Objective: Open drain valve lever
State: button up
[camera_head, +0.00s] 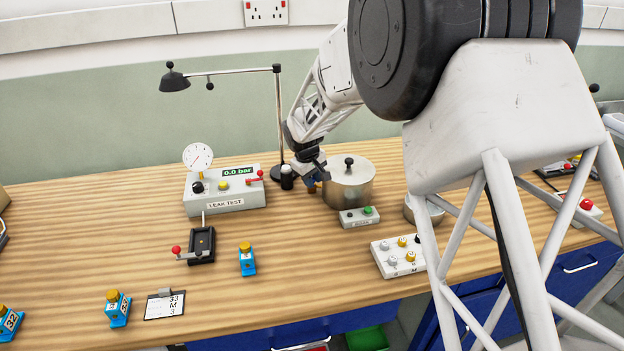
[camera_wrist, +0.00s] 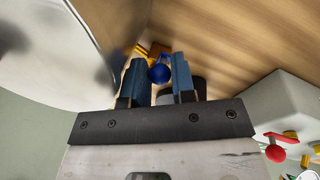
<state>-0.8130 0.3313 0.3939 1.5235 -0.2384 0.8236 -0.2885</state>
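A metal pot (camera_head: 348,186) with a black-knobbed lid stands at the back middle of the bench. My gripper (camera_head: 313,181) reaches down at its left side. In the wrist view a blue ball knob (camera_wrist: 159,73) shows between the two blue fingers of my gripper (camera_wrist: 158,70), with brass-coloured fittings (camera_wrist: 153,50) just past it, close to the pot wall (camera_wrist: 50,50). The knob looks like the end of the drain valve lever. The fingers are apart, one on each side of the knob; I cannot tell whether they touch it. The valve body is mostly hidden.
A leak test box (camera_head: 224,192) with a gauge and red lever stands left of the pot. A small black bottle (camera_head: 287,177) and a lamp (camera_head: 278,110) stand close to my gripper. A small button box (camera_head: 359,217) sits in front of the pot.

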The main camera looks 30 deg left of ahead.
jog(key=o, duration=0.3)
jog(key=shift+o, duration=0.2)
jog(key=shift+m, duration=0.4)
